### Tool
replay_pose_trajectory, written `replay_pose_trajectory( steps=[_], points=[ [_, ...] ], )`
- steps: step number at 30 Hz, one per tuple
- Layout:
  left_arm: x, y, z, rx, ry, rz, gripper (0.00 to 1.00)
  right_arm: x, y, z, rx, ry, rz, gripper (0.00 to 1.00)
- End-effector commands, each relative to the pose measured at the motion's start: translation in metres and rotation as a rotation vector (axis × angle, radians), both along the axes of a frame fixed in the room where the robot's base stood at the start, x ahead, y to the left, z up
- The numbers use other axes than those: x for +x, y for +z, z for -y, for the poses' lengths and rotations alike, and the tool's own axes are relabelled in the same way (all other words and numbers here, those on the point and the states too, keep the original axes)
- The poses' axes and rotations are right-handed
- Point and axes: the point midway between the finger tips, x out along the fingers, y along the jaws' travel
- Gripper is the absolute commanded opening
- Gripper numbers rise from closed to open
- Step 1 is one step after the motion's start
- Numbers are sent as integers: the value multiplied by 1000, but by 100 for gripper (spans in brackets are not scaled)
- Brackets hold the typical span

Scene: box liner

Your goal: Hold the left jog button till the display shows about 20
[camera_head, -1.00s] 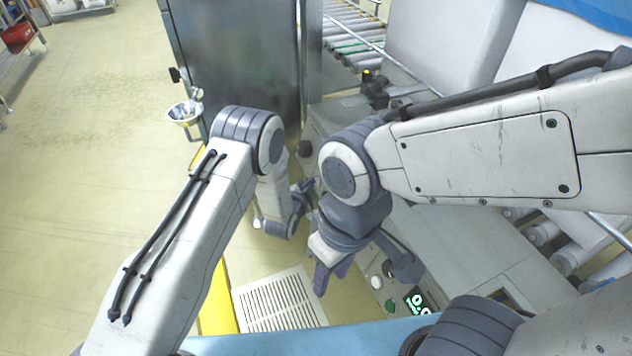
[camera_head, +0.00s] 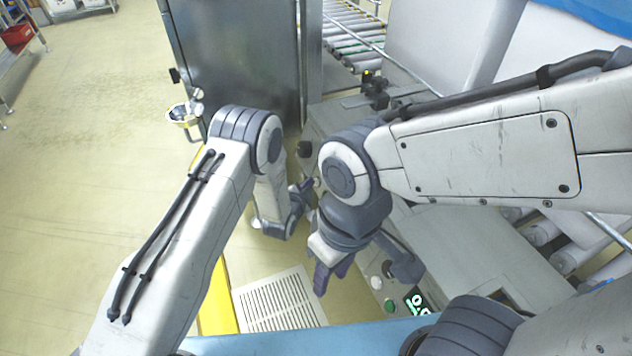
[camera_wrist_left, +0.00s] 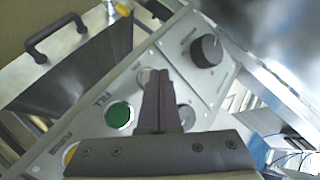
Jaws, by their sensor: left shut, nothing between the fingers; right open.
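My left gripper (camera_head: 312,187) is in the middle of the head view, partly hidden by my right arm. In the left wrist view its fingers (camera_wrist_left: 156,73) are shut and empty over a sloped grey control panel (camera_wrist_left: 85,119). The tips overlap a pale round button (camera_wrist_left: 144,76); I cannot tell whether they touch it. A grey button (camera_wrist_left: 186,116) lies just right of the fingers. The small display (camera_head: 417,301) shows green digits resembling 0.0, hard to read. My right gripper (camera_head: 331,279) is open, pointing down near the machine's front edge.
The panel also carries a green button (camera_wrist_left: 119,116), a yellow button (camera_wrist_left: 71,152) and a black knob (camera_wrist_left: 206,50). A white button (camera_head: 376,283) and another green button (camera_head: 390,306) sit beside the display. A floor grille (camera_head: 278,301) lies below my arms. Roller conveyors (camera_head: 352,42) stand behind.

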Motion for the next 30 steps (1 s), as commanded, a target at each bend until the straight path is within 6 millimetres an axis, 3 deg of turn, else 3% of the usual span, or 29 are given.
replay_pose_trajectory(
  steps=[17,30],
  points=[
    [-4,5,-14,1,3,-1,0,0,8,0,0,0,0,41],
    [-16,19,-51,1,3,-2,0,0,27,0,0,0,0,41]
  ],
)
